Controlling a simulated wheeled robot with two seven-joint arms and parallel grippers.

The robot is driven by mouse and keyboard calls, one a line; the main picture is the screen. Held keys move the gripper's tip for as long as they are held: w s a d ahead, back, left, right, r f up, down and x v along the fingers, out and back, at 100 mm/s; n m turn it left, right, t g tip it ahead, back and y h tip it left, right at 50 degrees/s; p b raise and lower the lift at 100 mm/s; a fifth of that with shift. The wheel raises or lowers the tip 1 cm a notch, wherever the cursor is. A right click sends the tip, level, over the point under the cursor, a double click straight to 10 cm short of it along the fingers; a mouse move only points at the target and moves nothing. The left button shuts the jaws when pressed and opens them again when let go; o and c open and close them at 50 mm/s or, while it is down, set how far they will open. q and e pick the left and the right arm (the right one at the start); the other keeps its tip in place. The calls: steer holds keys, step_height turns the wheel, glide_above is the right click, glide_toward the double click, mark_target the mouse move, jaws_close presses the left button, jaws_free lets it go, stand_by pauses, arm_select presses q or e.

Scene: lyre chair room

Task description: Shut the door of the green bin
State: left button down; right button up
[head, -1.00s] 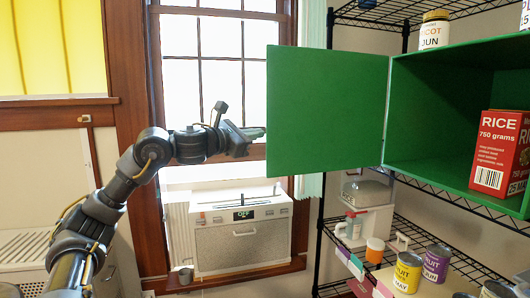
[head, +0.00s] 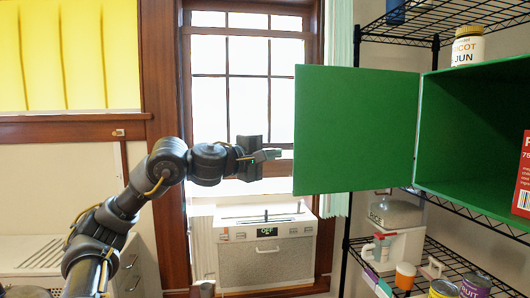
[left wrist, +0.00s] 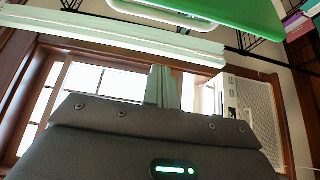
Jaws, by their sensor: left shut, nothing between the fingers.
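The green bin (head: 470,88) stands on a wire shelf at the right, its front open. Its green door (head: 355,130) hangs wide open on the left side of the bin, as a flat panel before the window. My left gripper (head: 277,154) is shut and empty, just left of the door's free edge, with a small gap in the picture. In the left wrist view my shut fingers (left wrist: 163,87) point up the picture, and a green panel (left wrist: 250,14), which looks like the door, crosses the top. My right gripper is not in view.
A red rice box (head: 523,178) sits inside the bin, cut off by the picture edge. A jar (head: 467,46) stands on top of the bin. Cans and a rice dispenser (head: 395,214) are on the lower shelf. A white air conditioner (head: 262,250) sits in the window.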

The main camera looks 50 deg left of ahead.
arm_select(q)
steer(key=w+d+p, duration=0.3)
steer(key=d, duration=0.1)
steer(key=shift+w, duration=0.2)
steer(key=shift+a, duration=0.1)
